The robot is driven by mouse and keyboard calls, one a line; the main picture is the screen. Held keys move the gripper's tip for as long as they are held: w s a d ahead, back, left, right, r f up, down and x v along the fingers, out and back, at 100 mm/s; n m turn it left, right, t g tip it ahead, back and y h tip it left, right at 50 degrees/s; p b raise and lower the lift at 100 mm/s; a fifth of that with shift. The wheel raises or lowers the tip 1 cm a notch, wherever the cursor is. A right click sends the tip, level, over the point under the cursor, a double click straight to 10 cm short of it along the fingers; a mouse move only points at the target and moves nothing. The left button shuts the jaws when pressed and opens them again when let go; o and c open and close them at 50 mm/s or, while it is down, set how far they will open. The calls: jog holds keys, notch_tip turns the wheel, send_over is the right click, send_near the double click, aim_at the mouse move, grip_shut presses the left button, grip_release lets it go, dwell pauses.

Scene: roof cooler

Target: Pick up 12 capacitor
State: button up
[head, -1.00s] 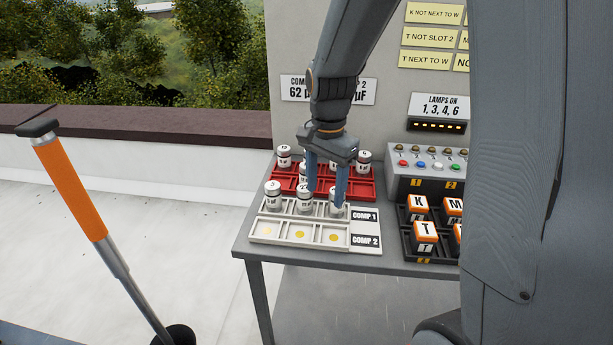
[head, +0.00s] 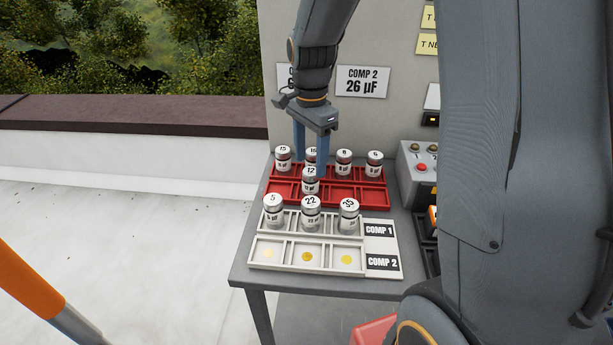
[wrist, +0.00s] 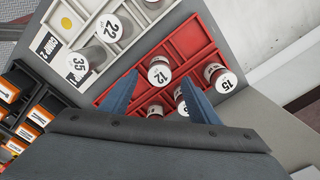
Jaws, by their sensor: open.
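The 12 capacitor (head: 311,181) is a small silver and white can standing in the front row of the red tray (head: 352,192). In the wrist view the 12 capacitor (wrist: 160,74) shows its numbered top just beyond and between my fingertips. My gripper (head: 309,170) is open above the red tray, its two blue fingers pointing down just behind or around the 12 capacitor. It also shows in the wrist view (wrist: 158,85). I cannot tell how far the fingertips are above the tray.
Other capacitors, including 15 (head: 283,158), 8 (head: 344,161) and 6 (head: 375,163), stand in the red tray's back row. The white tray (head: 382,247) in front holds capacitors 5 (head: 272,212), 22 (head: 311,213) and 35 (head: 348,215) in COMP 1. The COMP 2 row is empty.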

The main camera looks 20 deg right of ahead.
aim_at(310, 181)
jog(key=shift+f+p, duration=1.15)
jog(key=shift+f, duration=2.7)
jog(key=c, duration=1.2)
